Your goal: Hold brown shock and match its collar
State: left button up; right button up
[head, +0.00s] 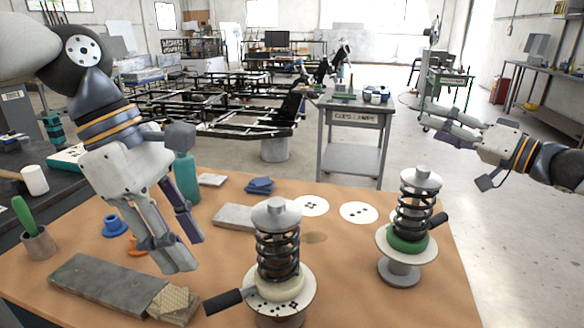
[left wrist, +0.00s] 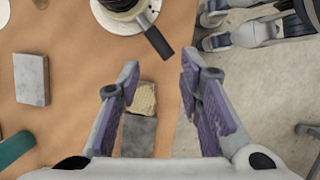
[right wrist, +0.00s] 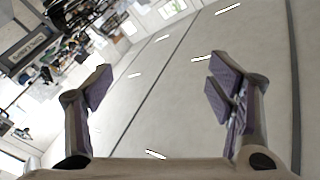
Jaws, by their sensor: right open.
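The front shock (head: 277,240) stands upright on the table, with a black coil, grey cap, cream collar and black side handle (head: 222,301). The second shock (head: 414,205) stands upright at the right with a green collar (head: 408,243) and a grey base. Blue (head: 114,225) and orange (head: 137,246) rings lie at the left. My left gripper (head: 188,254) is open and empty above the table, left of the front shock. My right gripper (head: 432,120) is open and empty, above and behind the green-collared shock.
Two white dotted discs (head: 358,212) lie at the table's back. A cart (head: 352,130) stands beyond.

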jog(key=s+a+r+n+g+y, duration=0.2)
jog(key=a+r+n+g+y, duration=0.25)
jog(key=a+n, duration=0.75)
jog(key=n+g+h, duration=1.1)
jog(key=n+h, duration=0.2)
jog(key=n, duration=1.4)
send_near(279, 247)
jog(key=w+a, duration=0.2)
jog(key=a, duration=0.1)
jog(key=shift+w, duration=0.2)
jog(key=shift+s+d+f+n+t+h, duration=0.1)
jog(key=shift+d+n+t+h, duration=0.15)
jog(key=shift+n+h, duration=0.4)
jog(key=shift+s+d+f+n+t+h, duration=0.1)
jog(key=shift+s+n+t+h, duration=0.1)
jog(key=shift+n+h, duration=0.4)
notch_tip(279, 247, down, 12)
jog(key=shift+r, duration=0.1)
